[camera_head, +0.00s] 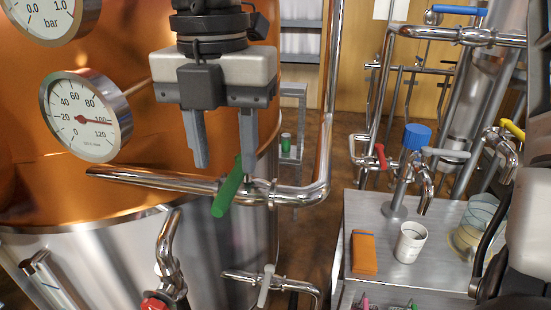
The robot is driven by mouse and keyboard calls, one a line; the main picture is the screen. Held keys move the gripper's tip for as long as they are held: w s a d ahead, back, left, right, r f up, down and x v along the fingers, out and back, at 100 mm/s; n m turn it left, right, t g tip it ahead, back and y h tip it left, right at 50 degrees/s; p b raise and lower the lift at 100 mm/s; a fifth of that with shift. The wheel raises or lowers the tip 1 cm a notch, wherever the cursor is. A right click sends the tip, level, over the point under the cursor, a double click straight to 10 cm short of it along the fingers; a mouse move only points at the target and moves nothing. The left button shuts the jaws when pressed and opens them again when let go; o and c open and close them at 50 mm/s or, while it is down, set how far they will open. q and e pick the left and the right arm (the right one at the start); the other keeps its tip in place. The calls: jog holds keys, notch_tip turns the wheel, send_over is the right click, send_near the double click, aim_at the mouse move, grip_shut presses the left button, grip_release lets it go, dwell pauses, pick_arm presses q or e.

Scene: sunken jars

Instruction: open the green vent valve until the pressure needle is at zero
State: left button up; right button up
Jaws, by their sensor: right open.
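The green vent valve lever (229,191) sits on the steel pipe (150,180) in front of the copper vessel. It slants across the pipe, its near end low and to the left. My right gripper (223,170) comes down from the top, fingers pointing down, open with nothing held. Its right fingertip is close to the lever's upper end and valve stem; I cannot tell whether they touch. The pressure gauge (38,14), marked bar, is cut off by the top edge and its needle is not visible. My left gripper is not in view.
A dial marked 0 to 120 (85,118) has its red needle near 100. A steel counter (385,285) at right bears a blue-topped tap (416,137), a white cup (410,243) and an orange block (364,253). A vertical pipe (330,100) rises right of the valve.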

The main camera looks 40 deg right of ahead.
aim_at(227, 185)
notch_tip(227, 185, down, 4)
jog(key=shift+r+b, duration=0.2)
jog(key=shift+b, duration=0.7)
jog(key=shift+r, duration=0.2)
jog(key=shift+f+b, duration=0.4)
jog(key=shift+f, duration=0.25)
jog(key=shift+f+b, duration=0.8)
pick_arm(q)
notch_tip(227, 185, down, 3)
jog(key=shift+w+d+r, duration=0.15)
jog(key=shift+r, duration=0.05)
